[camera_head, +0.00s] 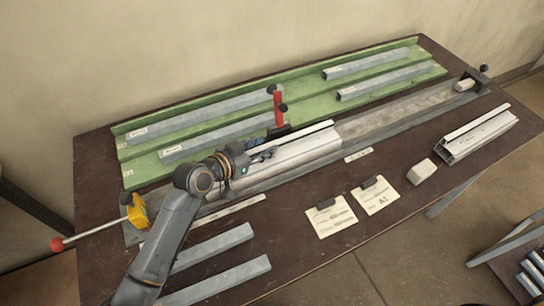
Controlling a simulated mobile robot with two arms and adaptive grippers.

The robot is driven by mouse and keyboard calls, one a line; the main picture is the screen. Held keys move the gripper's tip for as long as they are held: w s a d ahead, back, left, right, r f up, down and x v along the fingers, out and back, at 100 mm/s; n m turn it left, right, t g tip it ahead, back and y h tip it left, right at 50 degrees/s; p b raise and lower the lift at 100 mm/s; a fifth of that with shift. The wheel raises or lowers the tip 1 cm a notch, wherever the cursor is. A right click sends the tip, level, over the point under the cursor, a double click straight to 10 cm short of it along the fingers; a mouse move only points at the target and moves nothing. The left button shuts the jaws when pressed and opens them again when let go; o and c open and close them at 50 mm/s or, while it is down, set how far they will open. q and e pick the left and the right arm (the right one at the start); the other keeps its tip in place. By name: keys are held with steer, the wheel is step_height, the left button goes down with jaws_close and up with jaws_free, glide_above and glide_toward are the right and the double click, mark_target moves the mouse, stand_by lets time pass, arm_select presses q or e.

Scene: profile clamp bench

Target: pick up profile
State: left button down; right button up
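Several grey metal profiles are in view, and I cannot tell which one the task means. A wide profile (308,147) lies in the long bench channel, its left end next to my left gripper (264,153). The gripper's fingers are small and dark there; I cannot tell whether they are open, shut or touching it. Narrow profiles lie on the green rack, such as one at the left (215,137) and one at the right (367,63). A ribbed profile (478,134) lies at the right. Two flat bars (215,247) lie in front, partly behind my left arm. My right gripper is out of view.
A red-handled clamp (278,108) stands up behind the gripper. A yellow clamp block (137,212) with a red-knobbed rod sits at the channel's left end. A pale block (421,171) and two clipped cards (331,216) lie in front.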

mark_target(272, 168)
arm_select(q)
steer(key=shift+r, duration=0.1)
stand_by(0.5)
steer(key=shift+r, duration=0.2)
step_height(272, 168, up, 2)
steer(key=shift+r, duration=0.15)
steer(key=s+d+r, duration=0.6)
steer(key=s+r, duration=0.4)
steer(key=s, duration=0.3)
steer(key=shift+b, duration=0.4)
